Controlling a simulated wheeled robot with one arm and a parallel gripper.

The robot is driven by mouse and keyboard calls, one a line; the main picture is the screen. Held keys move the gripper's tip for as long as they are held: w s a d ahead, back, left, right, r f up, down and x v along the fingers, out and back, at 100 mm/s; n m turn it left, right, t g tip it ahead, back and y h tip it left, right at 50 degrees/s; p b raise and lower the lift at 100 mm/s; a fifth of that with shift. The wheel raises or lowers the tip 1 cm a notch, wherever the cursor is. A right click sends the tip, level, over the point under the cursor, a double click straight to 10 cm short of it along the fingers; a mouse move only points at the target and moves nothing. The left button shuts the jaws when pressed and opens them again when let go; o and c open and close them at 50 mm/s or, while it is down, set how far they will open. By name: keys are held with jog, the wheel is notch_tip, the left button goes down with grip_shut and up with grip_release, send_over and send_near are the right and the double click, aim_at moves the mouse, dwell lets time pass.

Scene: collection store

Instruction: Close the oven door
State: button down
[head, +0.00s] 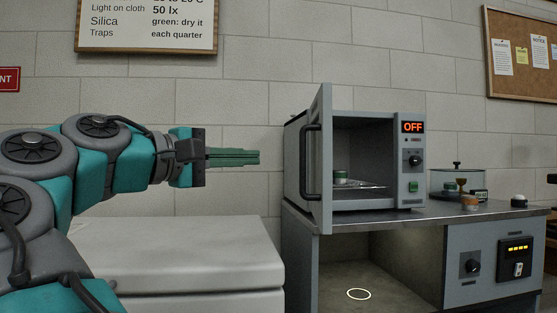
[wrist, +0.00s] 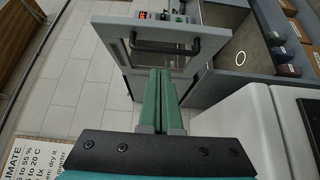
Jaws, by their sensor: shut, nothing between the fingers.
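The small grey oven (head: 360,165) stands on the metal bench. Its door (head: 322,160) is hinged at the left and stands wide open, swung out toward me, with a black handle (head: 309,160) on its left face. A green-topped jar (head: 341,177) sits on the wire rack inside. The oven display reads OFF. My gripper (head: 257,157) is shut and empty, with its green fingers pointing right toward the door and a gap left of the handle. In the wrist view, the fingers (wrist: 161,72) point at the door (wrist: 110,35) and its black handle (wrist: 165,50).
The metal bench (head: 430,217) has an open bay below, with a white ring (head: 359,294) on its floor. A glass vessel (head: 458,182) and small jars stand right of the oven. A white cabinet (head: 190,250) is below my arm.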

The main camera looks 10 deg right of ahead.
jog(key=b, duration=0.2)
send_near(321, 158)
jog(key=w, duration=0.2)
jog(key=w+d, duration=0.1)
jog(key=shift+w+f, duration=0.15)
jog(key=shift+w, duration=0.25)
jog(key=d, duration=0.2)
jog(key=shift+s+d, duration=0.45)
jog(key=shift+d, duration=0.45)
